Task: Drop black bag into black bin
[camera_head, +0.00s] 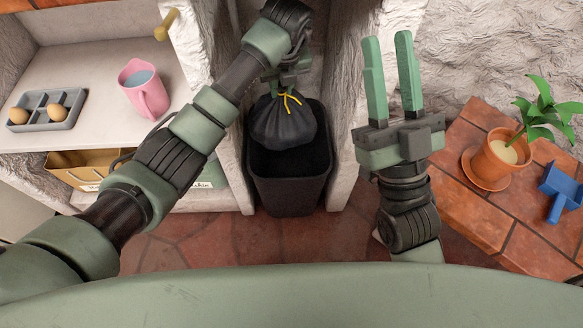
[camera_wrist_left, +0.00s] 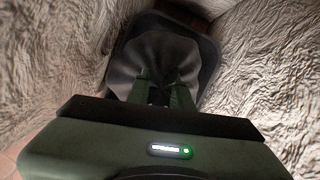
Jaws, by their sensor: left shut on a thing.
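A black bag (camera_head: 282,124) with a yellow tie hangs below my left gripper (camera_head: 286,84), which is shut on its tied top. In the head view the bag overlaps the opening of the black bin (camera_head: 288,190); I cannot tell how far it is inside. The bin stands on the floor in a recess between two rough white walls. In the left wrist view the bag (camera_wrist_left: 155,62) lies beyond the fingertips of my left gripper (camera_wrist_left: 163,95), with the dark bin behind it. My right gripper (camera_head: 390,82) is open and empty, to the right of the bin.
A white shelf at left holds a pink pitcher (camera_head: 143,88) and a grey tray (camera_head: 30,117) with eggs. A potted plant (camera_head: 492,160) and a blue scoop (camera_head: 562,187) stand on the tiled counter (camera_head: 455,195) at right. The walls closely flank the bin.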

